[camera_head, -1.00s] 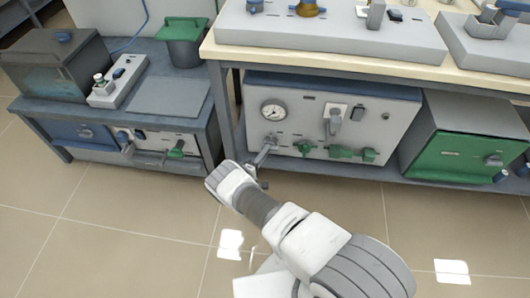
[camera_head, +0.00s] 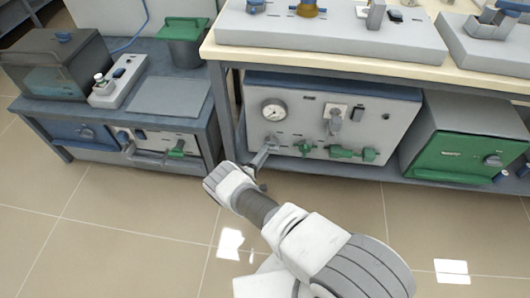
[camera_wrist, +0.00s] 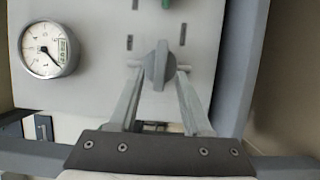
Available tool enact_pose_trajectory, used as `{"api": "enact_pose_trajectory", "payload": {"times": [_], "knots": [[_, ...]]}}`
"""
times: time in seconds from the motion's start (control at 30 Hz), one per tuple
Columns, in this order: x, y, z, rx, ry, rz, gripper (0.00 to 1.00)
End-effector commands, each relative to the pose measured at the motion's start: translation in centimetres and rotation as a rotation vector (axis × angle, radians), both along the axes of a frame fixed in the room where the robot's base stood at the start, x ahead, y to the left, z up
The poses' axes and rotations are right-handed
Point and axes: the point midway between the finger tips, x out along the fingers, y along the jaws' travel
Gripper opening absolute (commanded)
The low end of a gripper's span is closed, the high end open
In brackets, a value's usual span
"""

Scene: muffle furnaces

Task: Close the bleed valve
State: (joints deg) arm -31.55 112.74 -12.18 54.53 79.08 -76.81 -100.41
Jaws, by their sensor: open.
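A grey valve knob (camera_wrist: 157,66) on the front of the light-grey panel shows in the wrist view. Its grip bar stands about upright in the picture. My gripper (camera_wrist: 159,70) is open, with one finger on each side of the knob; I cannot tell whether they touch it. In the head view my gripper (camera_head: 263,154) reaches the lower left of the panel (camera_head: 290,125), below the round gauge (camera_head: 274,110), and hides most of the knob there. No label names the bleed valve legibly.
Green valve handles (camera_head: 340,152) sit right of my gripper on the same panel. A green-fronted box (camera_head: 460,155) stands further right on the shelf. The worktop (camera_head: 330,60) overhangs the panel. A low bench (camera_head: 165,98) stands left. The tiled floor in front is free.

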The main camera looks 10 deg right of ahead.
Motion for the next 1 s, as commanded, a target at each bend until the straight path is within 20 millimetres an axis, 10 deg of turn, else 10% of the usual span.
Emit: {"api": "enact_pose_trajectory", "payload": {"times": [0.6, 1.0], "knots": [[-10.6, 9.0, 0.0, -0.002, 0.003, 0.002, 0.49], [-12.5, 10.6, -0.1, -0.001, 0.001, 0.000, 0.49]]}}
